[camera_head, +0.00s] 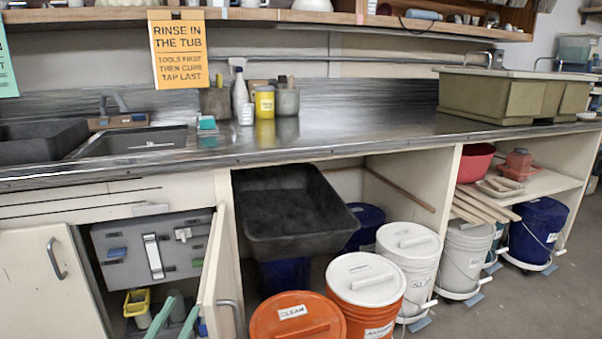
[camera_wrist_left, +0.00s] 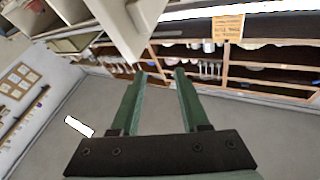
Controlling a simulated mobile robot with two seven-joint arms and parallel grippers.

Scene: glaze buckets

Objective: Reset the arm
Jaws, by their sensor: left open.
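My left gripper (camera_head: 179,312) shows at the bottom left of the head view as two green fingers with a gap between them. It is low, in front of the open cabinet under the counter, beside the open cabinet door (camera_head: 213,270). In the left wrist view the fingers of the left gripper (camera_wrist_left: 160,76) stand apart with nothing between them. My right gripper is in neither view.
A yellow container (camera_head: 137,304) sits in the cabinet near the fingers. A black tub (camera_head: 292,212) is right of the door. An orange bucket (camera_head: 297,318) and white-lidded buckets (camera_head: 366,279) stand further right. The steel counter (camera_head: 350,132) runs above.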

